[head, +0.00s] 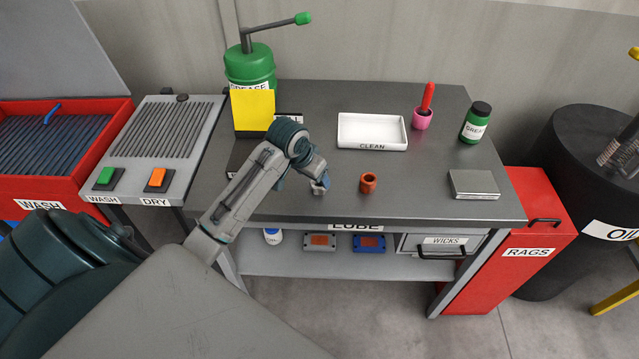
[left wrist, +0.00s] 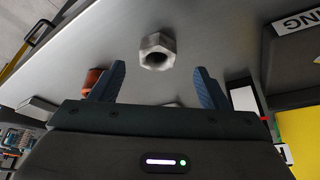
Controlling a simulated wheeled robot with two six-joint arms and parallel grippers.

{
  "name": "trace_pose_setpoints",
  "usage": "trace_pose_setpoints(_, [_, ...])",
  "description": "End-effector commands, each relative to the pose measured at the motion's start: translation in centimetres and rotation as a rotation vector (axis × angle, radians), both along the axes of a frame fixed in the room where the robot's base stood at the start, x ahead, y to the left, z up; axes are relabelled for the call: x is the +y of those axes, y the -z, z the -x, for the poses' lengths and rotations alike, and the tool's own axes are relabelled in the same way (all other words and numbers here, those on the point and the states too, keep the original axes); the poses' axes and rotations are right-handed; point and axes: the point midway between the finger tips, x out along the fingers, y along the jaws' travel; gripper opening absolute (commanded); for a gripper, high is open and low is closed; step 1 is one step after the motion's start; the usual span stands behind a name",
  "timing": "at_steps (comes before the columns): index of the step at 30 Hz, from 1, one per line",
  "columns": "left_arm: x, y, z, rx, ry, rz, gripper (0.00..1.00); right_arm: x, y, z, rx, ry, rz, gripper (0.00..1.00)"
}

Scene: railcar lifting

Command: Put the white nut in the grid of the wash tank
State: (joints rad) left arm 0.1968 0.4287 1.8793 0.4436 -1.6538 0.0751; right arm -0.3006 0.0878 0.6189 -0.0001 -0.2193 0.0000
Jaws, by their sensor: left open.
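The white nut (head: 318,188) stands on the grey table near its front edge, partly hidden by my left gripper in the head view. In the left wrist view the nut (left wrist: 157,51) looks pale grey and six-sided with a dark hole. My left gripper (left wrist: 159,70) is open, its two blue fingers apart, with the nut just beyond the fingertips and between their lines. The red wash tank (head: 62,192) is at the far left, with a dark slatted grid (head: 45,145) inside. My right gripper is out of view.
An orange-brown nut (head: 369,182) stands to the right of the white nut. The grey dry unit (head: 180,125) lies between tank and table. A white CLEAN tray (head: 372,145), green grease can (head: 250,67), pink cup (head: 422,119) and metal block (head: 474,184) are on the table.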

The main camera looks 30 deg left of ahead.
Motion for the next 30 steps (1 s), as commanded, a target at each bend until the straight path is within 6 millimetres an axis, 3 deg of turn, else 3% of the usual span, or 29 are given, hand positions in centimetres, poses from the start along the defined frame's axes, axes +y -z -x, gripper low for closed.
trace_pose_setpoints(6, [-0.5,2.0,-1.5,0.004,-0.001,0.003,0.69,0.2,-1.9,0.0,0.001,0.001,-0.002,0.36])
trace_pose_setpoints(12, [-0.5,4.3,-2.3,0.002,-0.001,0.001,0.69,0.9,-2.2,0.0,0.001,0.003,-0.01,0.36])
trace_pose_setpoints(19, [-0.5,4.5,-2.4,0.0,0.0,-0.001,0.69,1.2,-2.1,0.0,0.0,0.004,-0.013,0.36])
trace_pose_setpoints(27, [-0.5,4.5,-2.4,0.0,0.0,0.0,0.18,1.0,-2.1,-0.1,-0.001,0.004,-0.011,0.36])
trace_pose_setpoints(30, [-0.5,4.4,-2.4,-0.001,0.0,-0.001,0.09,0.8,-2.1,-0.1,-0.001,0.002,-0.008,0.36])
